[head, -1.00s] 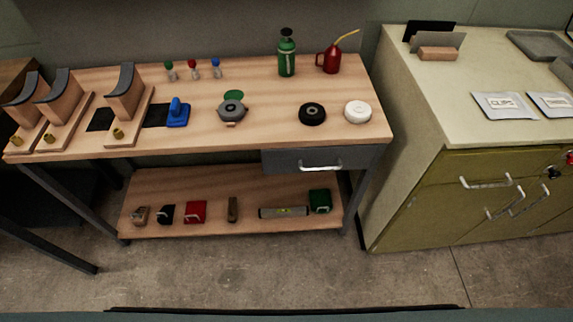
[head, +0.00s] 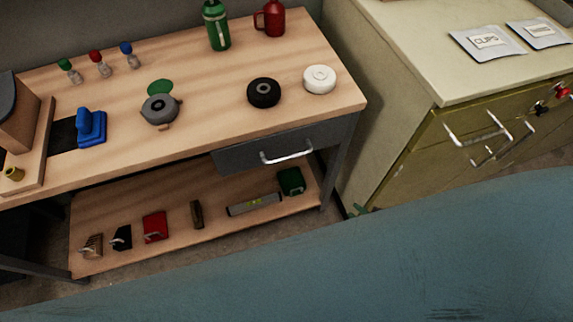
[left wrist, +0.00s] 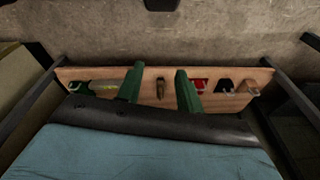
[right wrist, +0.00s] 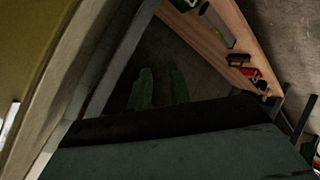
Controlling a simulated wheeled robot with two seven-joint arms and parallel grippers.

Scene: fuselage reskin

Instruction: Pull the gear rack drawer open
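A grey drawer (head: 232,158) with a silver bar handle (head: 287,152) sits under the right end of the workbench top, and it looks closed. I see no label to confirm it as the gear rack drawer. Only green fingertips of my right gripper (head: 360,210) show, low beside the cabinet, to the right of and below the drawer handle. In the right wrist view, the fingers of this gripper (right wrist: 160,90) are apart with nothing between them. My left gripper (left wrist: 159,90) is open and empty, facing the lower shelf in its wrist view; it is not visible in the head view.
An olive cabinet (head: 385,178) with silver handles stands right of the workbench (head: 215,85), with a narrow gap between. The lower shelf (head: 180,222) holds several small items. A black roll (head: 264,92) and a white roll (head: 320,79) lie above the drawer.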

